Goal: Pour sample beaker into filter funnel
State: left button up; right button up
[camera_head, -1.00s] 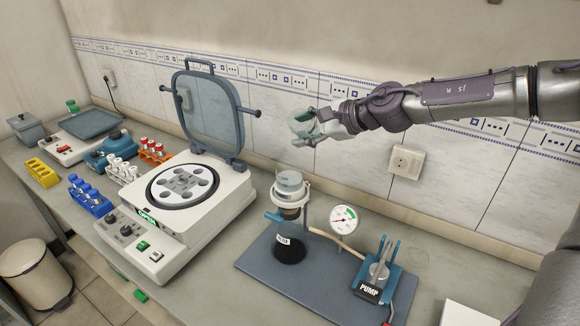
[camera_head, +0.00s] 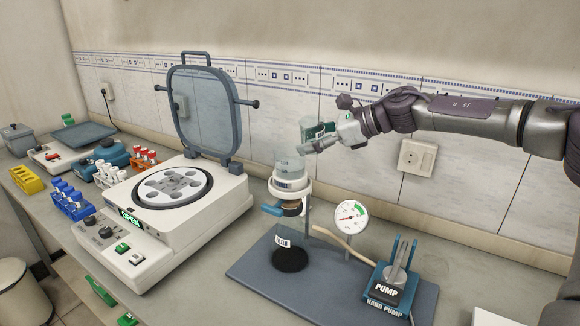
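The sample beaker (camera_head: 307,128), a clear glass vessel, is held by my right gripper (camera_head: 318,138), just above and slightly right of the filter funnel. It looks close to upright; its contents are hard to make out. The filter funnel (camera_head: 289,168) is a clear cup in a white collar on top of a glass flask (camera_head: 291,232) labelled FILTER. Dark material shows at the flask's bottom. The gap between beaker and funnel is small, and I cannot tell whether they touch. My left gripper is out of view.
A pressure gauge (camera_head: 351,215) and a blue hand pump (camera_head: 391,283) stand right of the flask on a dark base (camera_head: 332,291). A white centrifuge (camera_head: 215,215) with a raised lid (camera_head: 203,118) stands left. Tube racks are farther left. The tiled wall is close behind.

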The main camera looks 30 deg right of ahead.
jog(key=shift+d+f+b, duration=0.1)
jog(key=shift+f+b, duration=0.3)
jog(key=shift+f, duration=0.3)
jog(key=shift+w+d+r+m+y+b, duration=0.1)
jog(key=shift+w+d+m+y+b, duration=0.2)
jog(key=shift+m+y+b, duration=0.4)
jog(key=shift+r+p, duration=0.45)
jog(key=shift+r, duration=1.6)
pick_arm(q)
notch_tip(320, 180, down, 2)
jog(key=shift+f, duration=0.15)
pick_arm(e)
jog(key=shift+f, duration=0.1)
